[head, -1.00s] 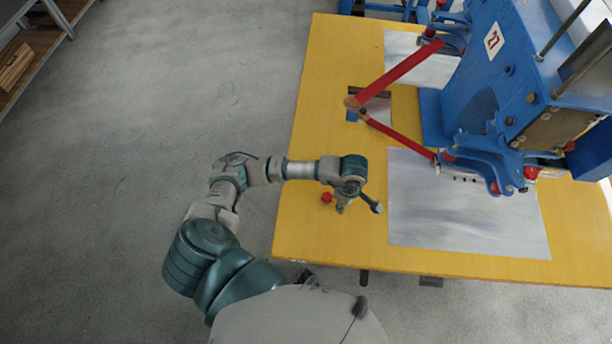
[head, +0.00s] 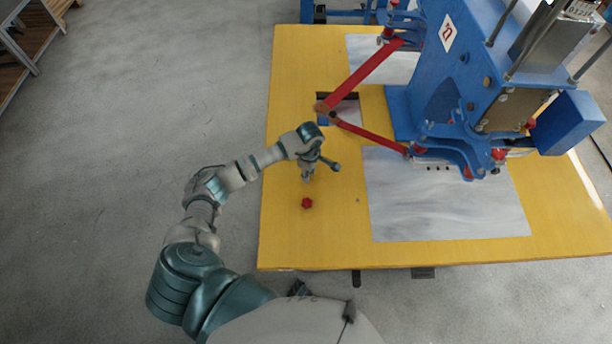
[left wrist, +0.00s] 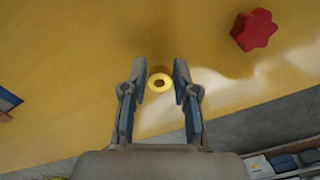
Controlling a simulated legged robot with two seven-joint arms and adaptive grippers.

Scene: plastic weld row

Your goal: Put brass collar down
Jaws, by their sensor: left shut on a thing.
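The brass collar (left wrist: 160,83) is a small yellow ring with a dark hole, between my left fingertips in the left wrist view. My left gripper (left wrist: 159,86) is shut on it. In the head view, my left gripper (head: 308,177) points down over the left part of the yellow table (head: 300,235), just beyond a red knob. The collar cannot be made out in the head view. I cannot tell whether it touches the table. My right gripper is not in view.
The red knob (head: 307,203) lies on the table near the gripper; it also shows in the left wrist view (left wrist: 254,30). A blue machine (head: 455,85) with red arms (head: 365,75) stands to the right. A grey sheet (head: 445,205) lies before it. The front left tabletop is clear.

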